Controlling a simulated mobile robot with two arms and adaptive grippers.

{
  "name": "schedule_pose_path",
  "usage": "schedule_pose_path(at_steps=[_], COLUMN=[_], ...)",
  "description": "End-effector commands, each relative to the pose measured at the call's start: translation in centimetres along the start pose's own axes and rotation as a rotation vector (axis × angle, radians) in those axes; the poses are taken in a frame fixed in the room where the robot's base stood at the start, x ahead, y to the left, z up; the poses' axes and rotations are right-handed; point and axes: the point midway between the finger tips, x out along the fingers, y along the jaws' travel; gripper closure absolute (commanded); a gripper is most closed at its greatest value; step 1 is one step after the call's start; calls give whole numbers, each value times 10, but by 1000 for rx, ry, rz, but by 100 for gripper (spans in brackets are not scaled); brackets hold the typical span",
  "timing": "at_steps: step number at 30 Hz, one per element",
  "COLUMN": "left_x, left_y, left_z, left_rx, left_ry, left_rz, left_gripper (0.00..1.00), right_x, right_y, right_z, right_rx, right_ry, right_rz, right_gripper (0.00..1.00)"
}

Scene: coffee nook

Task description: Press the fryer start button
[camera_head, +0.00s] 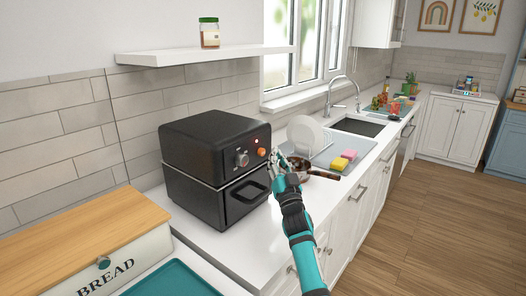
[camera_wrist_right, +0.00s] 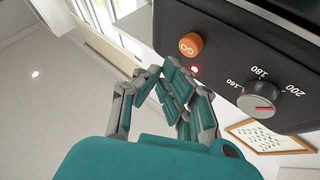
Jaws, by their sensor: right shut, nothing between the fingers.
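The black air fryer (camera_head: 215,165) stands on the white counter, its front panel facing right toward my arm. Its round orange start button (camera_head: 261,152) is on the panel beside the dial (camera_head: 242,158). My right gripper (camera_head: 277,160) is shut and empty, close in front of the panel near the button. In the wrist view its fingertips (camera_wrist_right: 165,75) are beside the button, apparently apart from it. My left gripper is out of view.
A pan (camera_head: 316,173) lies on the counter right behind my gripper. A bread box (camera_head: 95,250) and teal tray (camera_head: 172,281) are at the near left.

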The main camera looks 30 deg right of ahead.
Motion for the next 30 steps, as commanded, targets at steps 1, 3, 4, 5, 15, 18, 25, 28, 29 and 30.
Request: schedule_pose_path(at_steps=[1,3,4,5,15,18,25,28,29,30], left_x=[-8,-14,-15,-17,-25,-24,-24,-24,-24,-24], left_y=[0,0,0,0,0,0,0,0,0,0], left_z=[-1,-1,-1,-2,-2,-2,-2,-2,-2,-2], left_rx=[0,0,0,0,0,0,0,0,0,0], left_ry=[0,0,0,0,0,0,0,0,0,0], left_rz=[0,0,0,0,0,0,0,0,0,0], left_gripper=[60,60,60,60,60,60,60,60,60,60], right_x=[-2,-7,-10,-12,-26,-26,-25,-25,-25,-25], right_y=[2,6,8,9,19,19,19,18,18,18], right_z=[-6,-10,-11,-13,-20,-20,-20,-20,-20,-20], right_rx=[-2,-2,-2,-2,-1,-1,-1,-1,-1,-1], right_ry=[-2,-1,-1,-1,1,1,1,1,1,1], right_rz=[0,0,0,0,-1,-1,-1,-1,-1,-1], right_gripper=[100,100,100,100,100,100,100,100,100,100])
